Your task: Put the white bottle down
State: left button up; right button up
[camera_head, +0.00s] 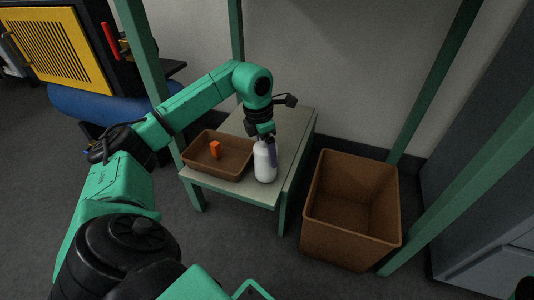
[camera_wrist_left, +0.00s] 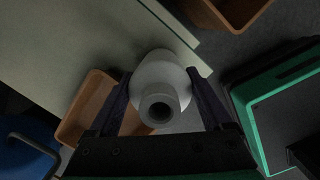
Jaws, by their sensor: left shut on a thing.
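The white bottle (camera_head: 265,165) is upright at the front right part of the small grey-green table (camera_head: 232,190). My left gripper (camera_head: 264,139) comes down from above and is shut on the upper part of the bottle. In the left wrist view the bottle (camera_wrist_left: 160,82) sits between the two dark fingers (camera_wrist_left: 163,92), its open neck facing the camera. Whether the bottle's base touches the tabletop or hangs just above it, I cannot tell. My right gripper is not in view.
A brown tray (camera_head: 235,171) with an orange block (camera_head: 215,150) stands on the table, left of the bottle. A large open brown bin (camera_head: 349,239) stands on the floor to the right. Green frame posts (camera_head: 146,67) rise around the table. Bare tabletop lies behind and right of the bottle.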

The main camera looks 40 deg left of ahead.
pick_arm(q)
jog(key=shift+f, duration=0.75)
jog(key=shift+r, duration=0.15)
